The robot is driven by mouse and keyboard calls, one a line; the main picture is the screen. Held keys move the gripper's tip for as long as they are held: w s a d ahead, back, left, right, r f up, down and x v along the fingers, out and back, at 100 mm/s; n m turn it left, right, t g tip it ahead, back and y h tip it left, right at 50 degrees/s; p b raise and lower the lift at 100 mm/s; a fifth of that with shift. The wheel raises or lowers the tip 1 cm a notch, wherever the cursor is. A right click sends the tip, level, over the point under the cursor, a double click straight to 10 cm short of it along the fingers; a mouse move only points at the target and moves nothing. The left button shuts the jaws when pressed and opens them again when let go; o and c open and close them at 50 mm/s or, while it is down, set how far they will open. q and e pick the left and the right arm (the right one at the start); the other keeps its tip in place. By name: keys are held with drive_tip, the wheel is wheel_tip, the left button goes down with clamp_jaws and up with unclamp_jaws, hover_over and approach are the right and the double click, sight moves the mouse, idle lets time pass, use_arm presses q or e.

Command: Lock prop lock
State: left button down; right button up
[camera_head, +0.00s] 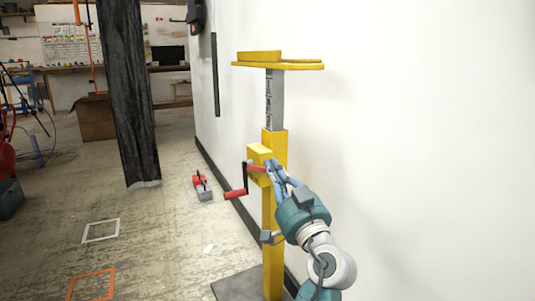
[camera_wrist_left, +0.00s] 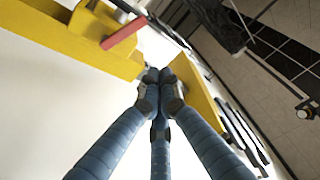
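The yellow prop (camera_head: 273,215) stands upright beside the white wall, with a grey inner post (camera_head: 275,99) and a flat yellow top (camera_head: 278,63). A crank with a red handle (camera_head: 236,194) sits at its yellow box (camera_head: 259,153); red also shows in the wrist view (camera_wrist_left: 124,33). A small grey piece (camera_head: 267,237) sits lower on the post; I cannot tell whether it is the lock. My left gripper (camera_head: 274,170) has its blue fingers drawn together beside the box. In the wrist view, the fingertips (camera_wrist_left: 159,76) meet near yellow metal, with nothing visibly held. Contact is unclear. My right gripper is out of view.
The white wall (camera_head: 420,120) runs close along the right. A dark base plate (camera_head: 238,286) lies under the prop. A small red and grey object (camera_head: 202,187) is on the floor behind. A dark column (camera_head: 126,90) stands at left. The floor between is mostly clear.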

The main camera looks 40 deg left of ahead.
use_arm(q)
drive_tip(key=shift+v, duration=1.3)
